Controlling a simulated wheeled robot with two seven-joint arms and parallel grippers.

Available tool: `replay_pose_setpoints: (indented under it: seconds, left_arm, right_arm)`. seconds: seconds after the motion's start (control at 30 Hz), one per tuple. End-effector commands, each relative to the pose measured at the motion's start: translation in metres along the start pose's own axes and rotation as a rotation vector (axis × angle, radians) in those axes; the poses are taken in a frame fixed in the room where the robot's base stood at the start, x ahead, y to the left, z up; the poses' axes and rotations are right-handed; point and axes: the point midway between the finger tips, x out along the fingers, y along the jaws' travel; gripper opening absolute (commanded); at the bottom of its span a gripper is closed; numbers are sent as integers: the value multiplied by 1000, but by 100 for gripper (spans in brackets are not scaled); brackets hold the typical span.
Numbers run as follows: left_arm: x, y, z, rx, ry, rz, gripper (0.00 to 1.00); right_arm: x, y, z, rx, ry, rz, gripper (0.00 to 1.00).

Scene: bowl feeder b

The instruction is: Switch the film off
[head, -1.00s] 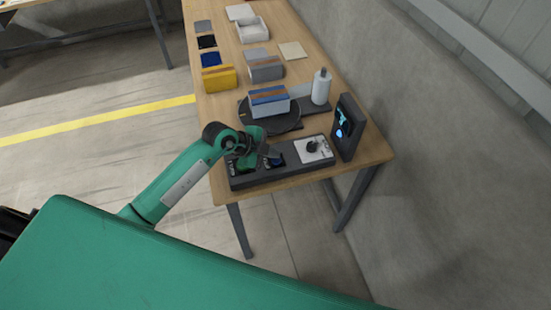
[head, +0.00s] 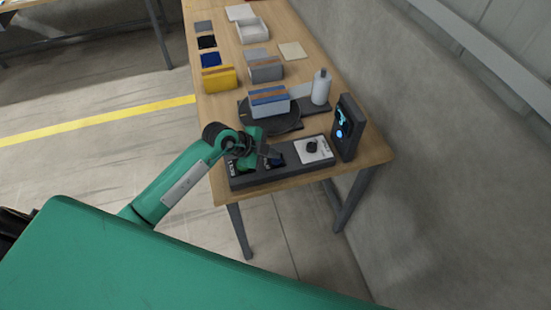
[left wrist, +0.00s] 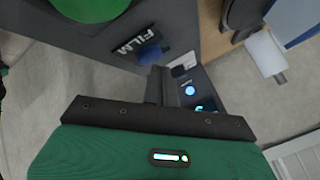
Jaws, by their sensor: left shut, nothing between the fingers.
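The dark control box (head: 290,173) sits at the table's near edge. In the left wrist view a blue round control (left wrist: 149,54) sits beside the FILM label (left wrist: 136,38); it also shows in the head view (head: 277,161), partly covered by my gripper. A green control (left wrist: 92,5) is cut off at the top of the left wrist view. A dark knob (head: 312,147) stands on a white plate at the box's right end. My left gripper (head: 272,154) is shut and empty, just above the box near the blue control; I cannot tell whether it touches. My right gripper is not in view.
A dark upright display (head: 347,128) with lit blue symbols stands right of the box. Behind the box are a dark turntable (head: 258,122) carrying a blue-grey box (head: 269,101), and a white bottle (head: 321,87). A wall runs along the table's right side.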

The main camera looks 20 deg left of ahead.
Motion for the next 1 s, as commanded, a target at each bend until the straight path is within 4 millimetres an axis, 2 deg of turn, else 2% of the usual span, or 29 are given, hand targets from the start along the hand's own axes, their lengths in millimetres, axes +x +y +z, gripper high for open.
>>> replay_pose_setpoints:
  seconds: [1.0]
  left_arm:
    - [6,5,5,-1,0,0,0]
  right_arm:
    - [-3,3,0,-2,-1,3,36]
